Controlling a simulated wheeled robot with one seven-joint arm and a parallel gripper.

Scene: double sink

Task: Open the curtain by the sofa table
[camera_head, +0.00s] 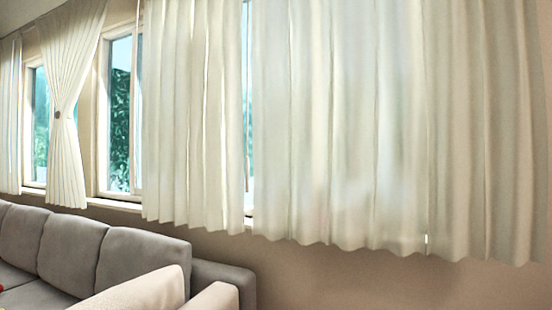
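A wide off-white curtain hangs in two panels over the window on the right. The left panel (190,120) and the right panel (340,130) hang almost together, with a narrow gap between them where glass and greenery show. The right panel reaches to the right edge of the view. Another curtain (66,120) farther left is gathered at its middle by a round tie. The sofa table is not in view. My gripper is not in view.
A grey sofa (85,255) stands at the lower left under the windows. A beige padded seat or armrest (140,293) is in front of it. A window (120,115) shows between the curtains. The wall (340,283) below the right panel is bare.

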